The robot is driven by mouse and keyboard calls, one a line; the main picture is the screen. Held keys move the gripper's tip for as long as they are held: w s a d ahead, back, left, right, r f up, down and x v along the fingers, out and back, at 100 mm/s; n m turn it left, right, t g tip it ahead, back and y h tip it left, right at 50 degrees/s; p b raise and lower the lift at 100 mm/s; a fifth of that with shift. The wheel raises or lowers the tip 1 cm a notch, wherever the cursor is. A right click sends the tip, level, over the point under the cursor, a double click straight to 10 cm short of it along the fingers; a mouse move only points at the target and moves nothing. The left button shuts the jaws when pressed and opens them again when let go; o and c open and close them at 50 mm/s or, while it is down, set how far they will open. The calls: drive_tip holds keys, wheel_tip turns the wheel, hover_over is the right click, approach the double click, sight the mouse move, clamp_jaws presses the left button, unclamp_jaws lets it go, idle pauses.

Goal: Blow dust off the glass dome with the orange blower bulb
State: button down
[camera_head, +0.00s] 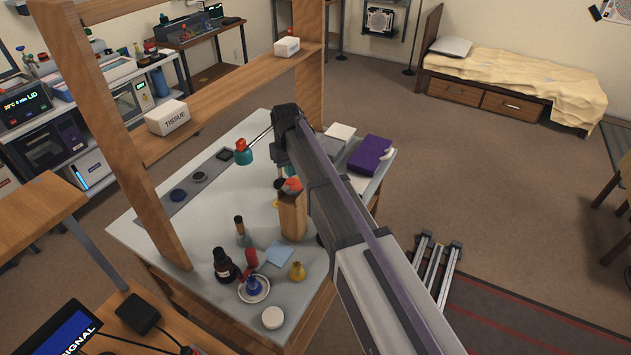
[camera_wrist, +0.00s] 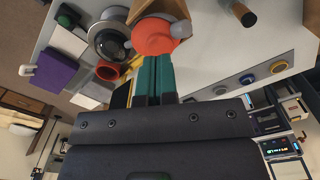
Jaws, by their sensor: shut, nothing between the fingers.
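The orange blower bulb (camera_wrist: 153,38), with a grey nozzle at its side, rests in the top of a wooden holder (camera_wrist: 160,8). The bulb (camera_head: 293,185) and holder (camera_head: 292,217) also show in the head view, beside my arm. My gripper (camera_wrist: 155,58) has green fingers, shut together and empty, with the tips at the bulb's edge in the wrist view; I cannot tell whether they touch it. A dark, shiny rounded piece in a grey ring (camera_wrist: 109,42), seemingly the glass dome, lies left of the bulb in the wrist view. My arm seems to hide it in the head view.
A purple box (camera_head: 370,155) lies at the table's right. Several bottles, including a dark one (camera_head: 224,265), stand near the front. A wooden frame with a shelf (camera_head: 225,105) rises along the left. The grey tabletop (camera_head: 190,240) has bare room at left.

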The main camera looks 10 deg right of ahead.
sight(291, 180)
idle(0.3)
drive_tip(key=shift+f+b, duration=1.9)
drive_tip(key=shift+r+p, duration=1.9)
wheel_tip(291, 180, up, 5)
drive_tip(key=p, duration=0.5)
drive_tip(key=shift+r, duration=0.15)
